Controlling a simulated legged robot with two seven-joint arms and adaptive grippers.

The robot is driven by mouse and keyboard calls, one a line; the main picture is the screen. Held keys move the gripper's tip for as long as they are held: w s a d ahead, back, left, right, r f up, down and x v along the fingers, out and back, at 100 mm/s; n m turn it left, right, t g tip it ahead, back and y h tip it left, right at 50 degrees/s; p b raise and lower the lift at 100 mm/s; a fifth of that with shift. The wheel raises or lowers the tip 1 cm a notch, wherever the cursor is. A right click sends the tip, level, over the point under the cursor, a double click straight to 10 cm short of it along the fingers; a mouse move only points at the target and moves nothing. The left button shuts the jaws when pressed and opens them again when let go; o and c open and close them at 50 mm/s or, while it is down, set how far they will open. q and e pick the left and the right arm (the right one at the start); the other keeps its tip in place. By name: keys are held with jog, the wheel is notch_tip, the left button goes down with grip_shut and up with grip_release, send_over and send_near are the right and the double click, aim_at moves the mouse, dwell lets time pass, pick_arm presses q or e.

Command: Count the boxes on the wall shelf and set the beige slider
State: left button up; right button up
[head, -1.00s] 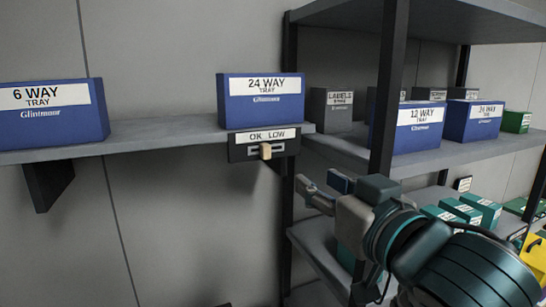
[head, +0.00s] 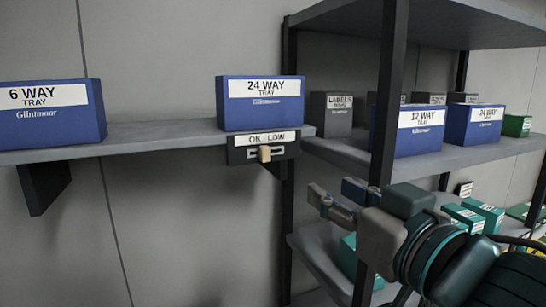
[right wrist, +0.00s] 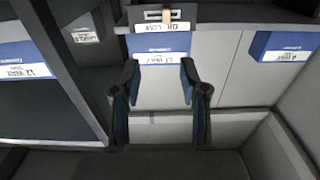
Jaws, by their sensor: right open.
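The wall shelf (head: 150,134) carries two blue boxes in view, the 6 WAY tray box (head: 50,115), cut by the left edge, and the 24 WAY tray box (head: 261,112). A dark panel labelled OK and LOW hangs under the shelf's right end. Its beige slider (head: 264,154) stands near the middle of the slot. The slider also shows at the top of the right wrist view (right wrist: 166,15), which is upside down. My right gripper (head: 336,192) is open and empty, below and right of the slider, apart from it. My left gripper is out of view.
The rack holds a 12 WAY box (head: 414,132), another blue box (head: 474,124), grey boxes and green boxes. The wall below the wall shelf is clear.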

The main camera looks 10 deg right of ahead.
jog(key=s+d, duration=0.2)
jog(key=s, duration=0.9)
jog(key=shift+s+d, duration=0.25)
jog(key=shift+s, duration=0.1)
jog(key=shift+a, duration=0.1)
